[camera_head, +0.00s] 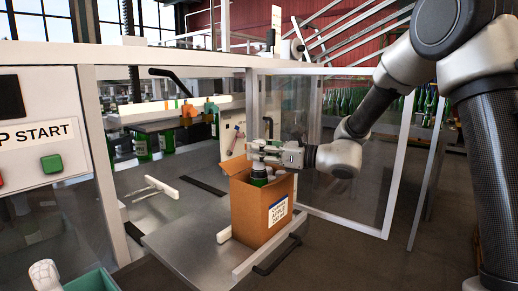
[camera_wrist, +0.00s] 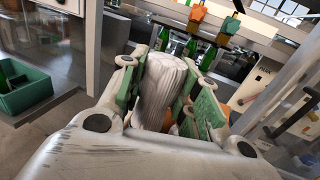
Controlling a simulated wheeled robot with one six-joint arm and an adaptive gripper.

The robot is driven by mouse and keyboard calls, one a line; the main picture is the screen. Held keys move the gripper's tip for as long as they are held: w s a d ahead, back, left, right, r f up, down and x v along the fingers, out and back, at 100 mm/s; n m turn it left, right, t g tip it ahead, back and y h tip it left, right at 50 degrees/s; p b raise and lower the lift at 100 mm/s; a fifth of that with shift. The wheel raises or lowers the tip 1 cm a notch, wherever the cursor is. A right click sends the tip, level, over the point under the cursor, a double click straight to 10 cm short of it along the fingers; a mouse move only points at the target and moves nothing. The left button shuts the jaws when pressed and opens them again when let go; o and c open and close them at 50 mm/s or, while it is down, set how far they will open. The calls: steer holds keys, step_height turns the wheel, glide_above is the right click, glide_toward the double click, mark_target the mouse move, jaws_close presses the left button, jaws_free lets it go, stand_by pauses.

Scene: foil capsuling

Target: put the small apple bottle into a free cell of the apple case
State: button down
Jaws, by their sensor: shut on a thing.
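My gripper (camera_head: 262,150) is over the open top of the brown cardboard apple case (camera_head: 262,213), which has a white label on its front. In the wrist view, the green-padded fingers (camera_wrist: 160,95) are shut on the pale, ribbed top of the small apple bottle (camera_wrist: 163,85). In the head view, a dark green bottle part (camera_head: 259,177) shows just below the fingers, within the case mouth. It seems to be the held bottle, about upright. Its lower part is hidden by the case walls. The cells inside are hidden, so I cannot tell which are free.
The case stands on a grey metal table (camera_head: 185,235) with a low rail beside it. A glass door (camera_head: 350,200) stands open to the right, close to my arm. Green bottles (camera_head: 142,150) stand in the machine behind. A green bin (camera_head: 92,281) is at the lower left.

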steer(key=shift+f, duration=0.9)
steer(key=c, duration=1)
jaws_free()
steer(key=shift+f, duration=0.1)
steer(key=shift+o, duration=0.2)
steer(key=v, duration=1.2)
